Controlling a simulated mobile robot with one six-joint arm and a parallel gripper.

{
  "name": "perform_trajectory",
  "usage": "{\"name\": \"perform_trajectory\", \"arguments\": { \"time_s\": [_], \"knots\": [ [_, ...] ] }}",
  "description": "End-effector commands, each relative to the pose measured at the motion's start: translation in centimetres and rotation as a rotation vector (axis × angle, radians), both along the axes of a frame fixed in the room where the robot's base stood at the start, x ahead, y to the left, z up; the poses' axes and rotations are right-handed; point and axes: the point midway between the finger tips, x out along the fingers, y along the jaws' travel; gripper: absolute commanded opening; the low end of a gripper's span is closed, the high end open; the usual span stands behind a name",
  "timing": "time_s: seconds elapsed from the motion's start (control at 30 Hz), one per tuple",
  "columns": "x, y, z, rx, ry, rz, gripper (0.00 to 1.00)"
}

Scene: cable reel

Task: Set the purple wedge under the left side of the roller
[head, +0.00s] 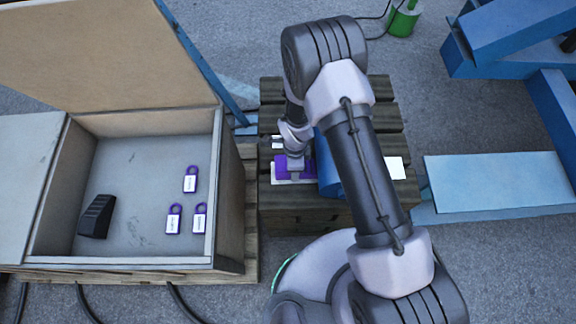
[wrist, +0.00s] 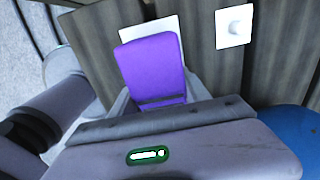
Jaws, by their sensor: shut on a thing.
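My gripper (head: 296,167) is shut on the purple wedge (head: 281,166), which lies over a white plate (head: 284,181) on the wooden pallet. In the wrist view the purple wedge (wrist: 152,68) sits between the two fingers of my gripper (wrist: 158,98), with the white plate (wrist: 166,26) showing past its far end. I cannot tell whether the wedge touches the plate. The blue roller (head: 325,165) is just right of the wedge, mostly hidden behind my arm. A blue edge, likely the roller (wrist: 304,140), shows at the lower right of the wrist view. Contact between wedge and roller is hidden.
An open crate (head: 228,190) at left holds a black wedge-shaped block (head: 97,216) and several purple-and-white tags (head: 190,180). Another white plate (head: 396,168) is right of my arm. Blue beams (head: 500,185) stand at right.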

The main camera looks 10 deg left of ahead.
Motion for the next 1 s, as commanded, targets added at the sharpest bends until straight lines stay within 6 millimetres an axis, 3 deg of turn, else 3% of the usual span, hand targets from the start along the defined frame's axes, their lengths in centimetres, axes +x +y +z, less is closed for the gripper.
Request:
{"name": "perform_trajectory", "arguments": {
  "time_s": [0.23,0.27,0.37,0.73,0.87,1.0],
  "knots": [
    [0.1,-0.1,0.1,0.000,-0.001,0.000,0.00],
    [0.1,-0.1,0.1,0.000,-0.001,0.000,0.60],
    [0.1,-0.1,0.0,0.000,-0.001,0.000,0.80],
    [0.1,-0.1,0.8,0.000,-0.001,0.000,0.80],
    [0.1,-0.1,3.9,0.002,-0.003,0.000,0.80],
    [0.2,0.0,8.5,0.002,-0.004,0.001,0.80]
  ]
}}
